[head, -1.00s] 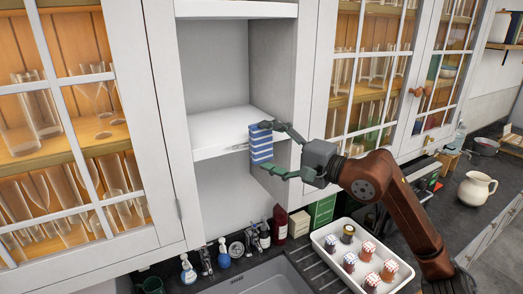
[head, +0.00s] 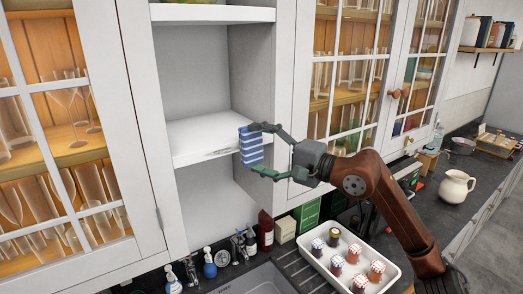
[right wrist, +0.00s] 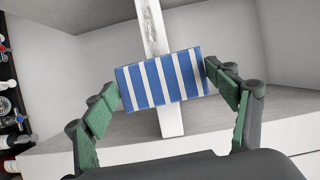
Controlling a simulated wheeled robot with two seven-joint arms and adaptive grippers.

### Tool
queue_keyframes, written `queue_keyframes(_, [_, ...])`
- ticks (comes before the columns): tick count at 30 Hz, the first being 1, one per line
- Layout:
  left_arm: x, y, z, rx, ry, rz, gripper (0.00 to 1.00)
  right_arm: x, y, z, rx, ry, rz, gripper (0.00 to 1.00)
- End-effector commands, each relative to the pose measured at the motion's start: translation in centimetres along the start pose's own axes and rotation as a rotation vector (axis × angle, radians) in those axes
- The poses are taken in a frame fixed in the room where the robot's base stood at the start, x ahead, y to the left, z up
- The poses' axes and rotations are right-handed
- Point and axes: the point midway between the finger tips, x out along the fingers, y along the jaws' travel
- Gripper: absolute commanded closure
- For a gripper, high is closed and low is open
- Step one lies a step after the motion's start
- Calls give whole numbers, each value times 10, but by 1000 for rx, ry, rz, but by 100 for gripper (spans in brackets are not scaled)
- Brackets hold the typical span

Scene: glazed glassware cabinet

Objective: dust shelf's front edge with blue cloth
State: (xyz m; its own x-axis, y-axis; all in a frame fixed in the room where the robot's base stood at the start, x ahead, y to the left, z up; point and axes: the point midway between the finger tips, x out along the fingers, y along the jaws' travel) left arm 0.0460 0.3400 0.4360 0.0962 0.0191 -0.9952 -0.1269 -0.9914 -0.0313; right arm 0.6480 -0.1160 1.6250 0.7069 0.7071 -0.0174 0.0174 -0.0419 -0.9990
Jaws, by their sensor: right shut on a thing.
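The cloth (head: 251,147), striped blue and white, is held upright at the right end of the shelf's front edge (head: 205,155). My right gripper (head: 259,149) is shut on it, one finger at its top and one at its bottom. In the right wrist view the cloth (right wrist: 162,78) spans between the green fingertips and crosses the white edge strip (right wrist: 172,120). Grey smudges mark the strip on one side of the cloth; the other side looks clean. Whether the cloth touches the edge cannot be told. My left gripper is not in view.
Glazed doors with glassware stand left (head: 70,120) and right (head: 345,90) of the open bay. Below are spray bottles (head: 209,262), a dark red bottle (head: 265,231), a sink and a white tray (head: 300,243) of jars. A white pitcher (head: 456,186) stands right.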

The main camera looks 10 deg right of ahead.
Motion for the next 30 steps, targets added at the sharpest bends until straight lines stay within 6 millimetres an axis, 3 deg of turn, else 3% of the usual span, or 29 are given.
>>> queue_keyframes(6, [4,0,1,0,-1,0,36,6,0,17,-2,-1,0,40])
queue_keyframes(30, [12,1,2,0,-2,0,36,23,-1,54,-1,-1,2,40])
